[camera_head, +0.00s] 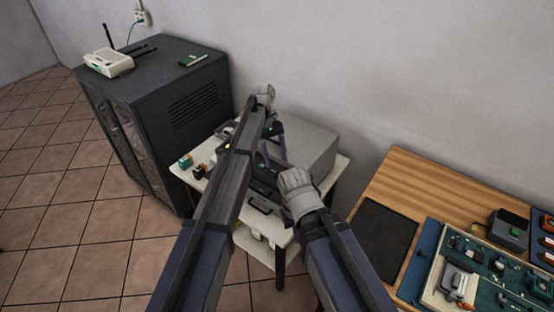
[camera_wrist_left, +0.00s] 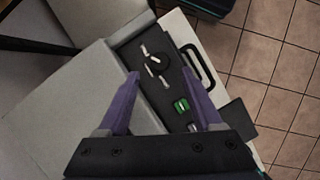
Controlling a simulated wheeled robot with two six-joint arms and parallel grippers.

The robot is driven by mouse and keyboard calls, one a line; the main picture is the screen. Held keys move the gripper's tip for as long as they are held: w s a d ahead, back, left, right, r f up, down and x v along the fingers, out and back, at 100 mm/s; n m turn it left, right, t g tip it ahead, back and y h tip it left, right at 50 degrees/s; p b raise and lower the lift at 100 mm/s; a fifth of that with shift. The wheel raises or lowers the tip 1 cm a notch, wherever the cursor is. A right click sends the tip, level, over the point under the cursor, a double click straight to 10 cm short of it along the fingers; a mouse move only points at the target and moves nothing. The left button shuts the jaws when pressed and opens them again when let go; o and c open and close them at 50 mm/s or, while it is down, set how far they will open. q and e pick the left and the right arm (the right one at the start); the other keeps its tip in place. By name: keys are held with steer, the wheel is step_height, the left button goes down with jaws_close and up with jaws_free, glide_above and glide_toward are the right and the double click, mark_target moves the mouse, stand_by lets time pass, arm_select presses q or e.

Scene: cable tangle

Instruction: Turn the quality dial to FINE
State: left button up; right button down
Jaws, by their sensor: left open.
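In the left wrist view, a round black dial (camera_wrist_left: 161,63) with a white pointer mark sits on the dark control panel (camera_wrist_left: 174,90) of a grey machine (camera_wrist_left: 90,110). Small pale marks lie beside the dial; their lettering is too small to read. My left gripper (camera_wrist_left: 160,74) has its two purple fingers spread, with nothing between them. In this view the dial appears between and just beyond the fingertips; I cannot tell the gap in depth. In the head view, my left gripper (camera_head: 273,150) is over the front of the grey machine (camera_head: 305,146), and my arm hides the dial.
A green switch (camera_wrist_left: 181,105) and a black handle (camera_wrist_left: 198,66) are close to the dial. The machine stands on a white table (camera_head: 334,178). A dark cabinet (camera_head: 170,110) is at left; a wooden workbench (camera_head: 430,185) with devices is at right.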

arm_select(q)
steer(key=p+v, duration=0.1)
steer(key=v, duration=0.2)
steer(key=shift+p, duration=0.3)
arm_select(e)
step_height(320, 180, up, 3)
steer(key=shift+f, duration=0.15)
